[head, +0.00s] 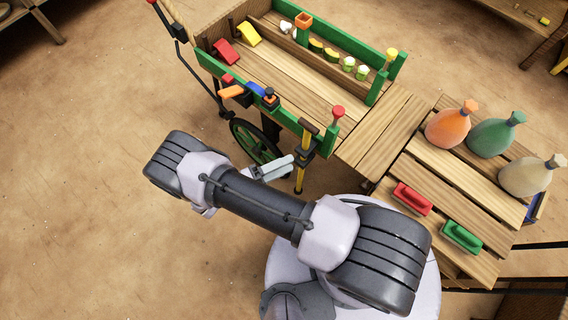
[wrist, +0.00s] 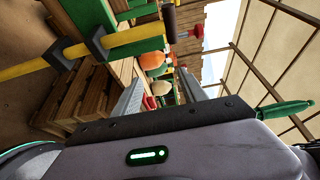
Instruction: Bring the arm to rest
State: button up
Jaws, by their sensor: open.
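My arm reaches left across the head view, over the floor in front of the wooden cart. My gripper (wrist: 160,95) shows in the wrist view with its two grey fingers apart and nothing between them.
A slatted table (head: 460,175) at right bears orange, green and beige bottles, a red block (head: 412,198) and a green block (head: 462,237). The floor (head: 80,200) at left is clear.

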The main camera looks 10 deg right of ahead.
notch_tip(320, 180, up, 22)
jog(key=d+m+g+y, duration=0.2)
jog(key=m+g+y, duration=0.7)
jog(key=m, duration=1.2)
jog(key=s+r+m+t+y, duration=0.3)
jog(key=r+m+t+y, duration=0.2)
jog(key=r+m, duration=0.3)
jog(key=s+d+r+m+t+y, duration=0.1)
jog(key=s+r+m+t+y, duration=0.3)
jog(key=r+m, duration=0.5)
jog(key=m+y, duration=0.1)
jog(key=m, duration=0.4)
jog(key=shift+s+m+t, duration=0.3)
jog(key=shift+t, duration=0.1)
jog(key=shift+r, duration=0.1)
